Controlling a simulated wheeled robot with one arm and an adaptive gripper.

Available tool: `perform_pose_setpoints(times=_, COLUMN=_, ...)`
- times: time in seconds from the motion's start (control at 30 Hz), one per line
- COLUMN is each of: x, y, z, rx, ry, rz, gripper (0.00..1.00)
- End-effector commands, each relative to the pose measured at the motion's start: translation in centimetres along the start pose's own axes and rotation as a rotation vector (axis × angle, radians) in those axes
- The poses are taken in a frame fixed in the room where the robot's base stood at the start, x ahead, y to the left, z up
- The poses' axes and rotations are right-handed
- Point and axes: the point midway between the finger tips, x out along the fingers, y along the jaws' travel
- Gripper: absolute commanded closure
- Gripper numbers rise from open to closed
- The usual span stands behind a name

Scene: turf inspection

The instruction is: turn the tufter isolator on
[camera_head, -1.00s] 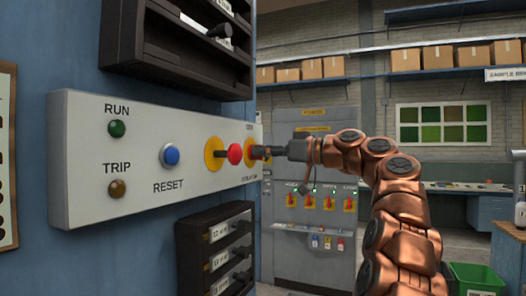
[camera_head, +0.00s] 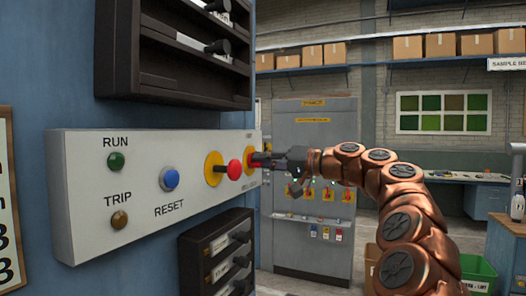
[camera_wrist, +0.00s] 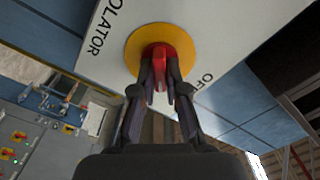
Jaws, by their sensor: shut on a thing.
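The isolator is a red handle (camera_wrist: 159,56) on a round yellow plate (camera_wrist: 133,44), set in the pale control panel with the lettering "OLATOR" and "OF" beside it. In the head view the yellow plate (camera_head: 249,167) is at the panel's right end, partly hidden by my gripper. My gripper (camera_wrist: 160,92) is shut on the red handle, one dark finger on each side of it. It also shows in the head view (camera_head: 266,159), reaching in from the right. I cannot tell the handle's exact turn angle.
On the same panel (camera_head: 80,221) are a red mushroom button (camera_head: 234,170) on a yellow plate close by, a blue reset button (camera_head: 169,179), and green and amber lamps. Dark racks with protruding handles sit above and below. A grey cabinet (camera_head: 318,125) stands behind.

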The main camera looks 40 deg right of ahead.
Motion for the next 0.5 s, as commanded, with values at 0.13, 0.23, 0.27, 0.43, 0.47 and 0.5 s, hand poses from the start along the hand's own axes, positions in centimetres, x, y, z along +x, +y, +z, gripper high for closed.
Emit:
perform_pose_setpoints(times=0.13, x=0.05, y=-0.32, z=-0.24, rx=0.142, ry=-0.002, rz=0.0, gripper=1.0)
perform_pose_setpoints(times=0.23, x=0.05, y=-0.23, z=-0.22, rx=0.238, ry=-0.002, rz=0.0, gripper=1.0)
perform_pose_setpoints(times=0.27, x=0.01, y=-0.24, z=-0.24, rx=0.264, ry=-0.002, rz=-0.001, gripper=1.0)
perform_pose_setpoints(times=0.43, x=-0.03, y=-0.25, z=-0.18, rx=0.409, ry=-0.002, rz=-0.001, gripper=1.0)
perform_pose_setpoints(times=0.47, x=-0.02, y=-0.21, z=-0.16, rx=0.432, ry=-0.002, rz=-0.001, gripper=1.0)
perform_pose_setpoints(times=0.5, x=-0.02, y=-0.14, z=-0.13, rx=0.462, ry=-0.002, rz=-0.001, gripper=1.0)
